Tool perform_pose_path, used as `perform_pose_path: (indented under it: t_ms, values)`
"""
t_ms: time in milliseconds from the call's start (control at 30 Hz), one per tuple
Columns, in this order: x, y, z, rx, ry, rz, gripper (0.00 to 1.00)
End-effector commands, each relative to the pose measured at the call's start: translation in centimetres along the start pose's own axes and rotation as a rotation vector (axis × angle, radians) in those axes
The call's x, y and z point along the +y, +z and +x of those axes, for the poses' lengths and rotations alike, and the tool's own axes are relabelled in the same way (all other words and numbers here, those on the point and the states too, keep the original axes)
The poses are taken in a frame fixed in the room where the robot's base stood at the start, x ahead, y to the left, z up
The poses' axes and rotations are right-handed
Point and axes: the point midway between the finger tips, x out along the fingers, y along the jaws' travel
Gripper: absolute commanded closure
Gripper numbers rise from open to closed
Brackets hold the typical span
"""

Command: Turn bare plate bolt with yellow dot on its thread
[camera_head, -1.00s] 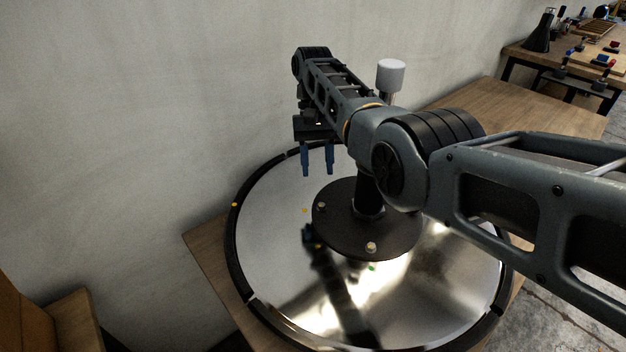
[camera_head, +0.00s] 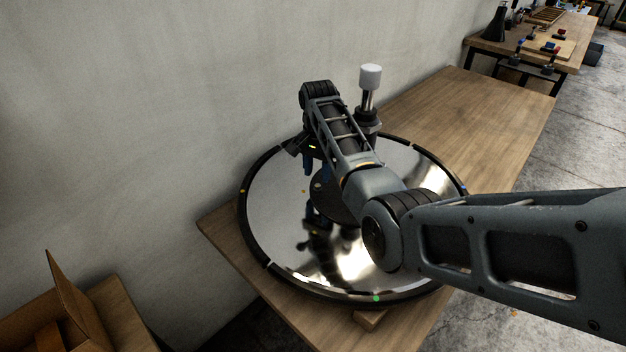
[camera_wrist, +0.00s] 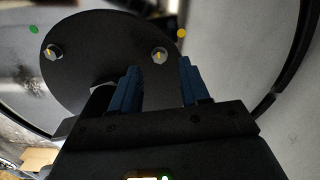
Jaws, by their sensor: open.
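The dark round plate (camera_wrist: 105,80) sits at the middle of the shiny disc (camera_head: 275,235). A yellow dot (camera_wrist: 181,33) lies on the disc beside the right bolt, and a green dot (camera_wrist: 34,29) beside the left one. My gripper (camera_wrist: 158,68) is open, its blue fingers pointing toward the right bolt, which appears between the fingertips. I cannot tell the remaining gap. In the head view my gripper (camera_head: 317,172) hangs over the plate's far-left edge; my arm hides much of the plate.
The disc has a black rim with another yellow dot (camera_head: 243,190) and a green dot (camera_head: 376,298). A post with a white cap (camera_head: 370,77) stands behind my arm. The wooden table (camera_head: 470,115) is clear at right. A wall stands close behind; a cardboard box (camera_head: 75,310) is lower left.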

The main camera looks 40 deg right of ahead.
Motion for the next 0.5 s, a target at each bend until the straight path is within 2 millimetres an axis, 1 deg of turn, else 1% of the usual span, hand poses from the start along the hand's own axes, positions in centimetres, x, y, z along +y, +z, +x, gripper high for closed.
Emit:
perform_pose_path:
  t_ms: [33,100,200,333,500]
  values:
    - [0.1,0.1,0.8,-0.003,0.003,0.0,0.54]
    - [0.1,0.1,1.8,-0.003,0.002,-0.001,0.54]
    - [0.0,0.0,2.8,-0.002,0.002,-0.001,0.54]
    - [0.0,0.1,3.6,-0.002,0.001,-0.002,0.54]
    - [0.0,0.1,3.8,-0.001,0.0,-0.002,0.54]
